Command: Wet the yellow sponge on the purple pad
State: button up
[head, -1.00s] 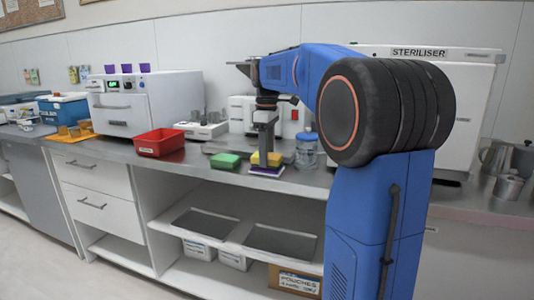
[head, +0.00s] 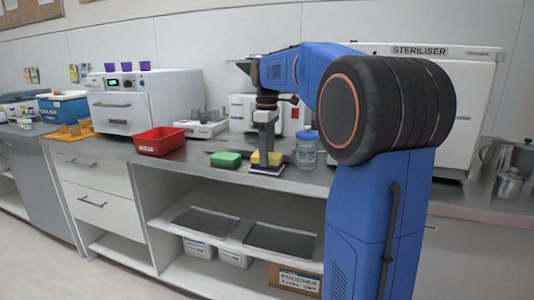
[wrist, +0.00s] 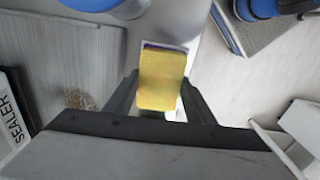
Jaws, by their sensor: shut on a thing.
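The yellow sponge (head: 274,158) is between the fingers of my gripper (head: 265,150) over the counter's front edge. It also fills the gap between the fingers in the wrist view (wrist: 162,80). My gripper is shut on it and points straight down. The purple pad (head: 266,169) lies on the counter directly under the sponge, with a pale border. In the wrist view a thin strip of the purple pad (wrist: 165,46) shows past the sponge's far end. The sponge looks to be on or just above the pad; I cannot tell which.
A green sponge (head: 226,159) lies just left of the pad. A blue-lidded clear jar (head: 306,150) stands close on the right. A red bin (head: 160,141) is further left. The steel counter's front edge is close to the pad.

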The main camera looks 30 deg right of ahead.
jog(key=shift+f, duration=0.4)
dwell(1.2)
jog(key=shift+r, duration=3.55)
jog(key=shift+a, duration=0.1)
